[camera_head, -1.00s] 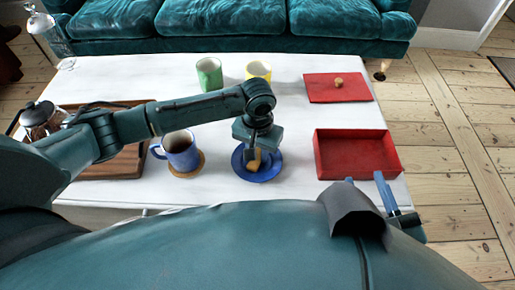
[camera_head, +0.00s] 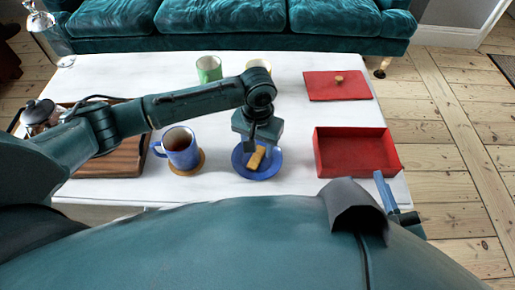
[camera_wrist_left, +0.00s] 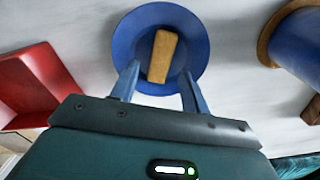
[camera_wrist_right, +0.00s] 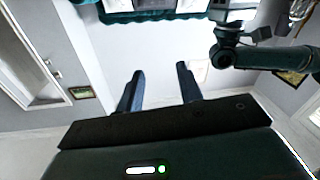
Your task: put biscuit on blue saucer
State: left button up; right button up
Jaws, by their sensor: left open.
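The tan oblong biscuit (camera_head: 257,157) lies on the round blue saucer (camera_head: 245,171) on the white table. In the left wrist view the biscuit (camera_wrist_left: 162,56) rests near the middle of the saucer (camera_wrist_left: 198,48). My left gripper (camera_wrist_left: 160,72) is open, its fingers apart on either side of the biscuit's near end in that view. In the head view the left gripper (camera_head: 257,146) is just above the saucer, its tips partly hidden. My right gripper (camera_wrist_right: 160,70) is open and empty, away from the saucer.
A blue mug (camera_head: 181,150) of dark drink stands on a coaster (camera_head: 188,169) left of the saucer. An open red box (camera_head: 356,154) is to the right, its red lid (camera_head: 325,88) behind. Green (camera_head: 208,69) and yellow (camera_head: 258,64) cups stand behind my left arm. A wooden tray (camera_head: 118,160) is at left.

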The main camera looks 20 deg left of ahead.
pick_arm(q)
notch_tip(320, 180, up, 9)
jog(key=p, duration=0.3)
jog(key=s+d+f+m+t+h, duration=0.25)
jog(key=s+d+t+h, duration=0.45)
jog(key=d, duration=0.5)
jog(key=s+a+r+t, duration=0.2)
jog(key=a+r+t, duration=0.1)
jog(key=a, duration=0.2)
jog(key=s+a+r+m+t+y, duration=0.1)
jog(key=s+a+r+t, duration=0.2)
jog(key=a, duration=0.3)
jog(key=shift+s+a+r+t+y, duration=0.2)
jog(key=shift+a+t+y, duration=0.1)
jog(key=shift+t, duration=0.2)
pick_arm(e)
jog(key=g+h, duration=0.1)
jog(key=d+m+g, duration=0.1)
jog(key=g, duration=0.1)
jog(key=shift+s+d+m+h, duration=0.15)
jog(key=shift+s+m+h, duration=0.15)
jog(key=shift+h, duration=0.1)
pick_arm(q)
jog(key=shift+m, duration=0.25)
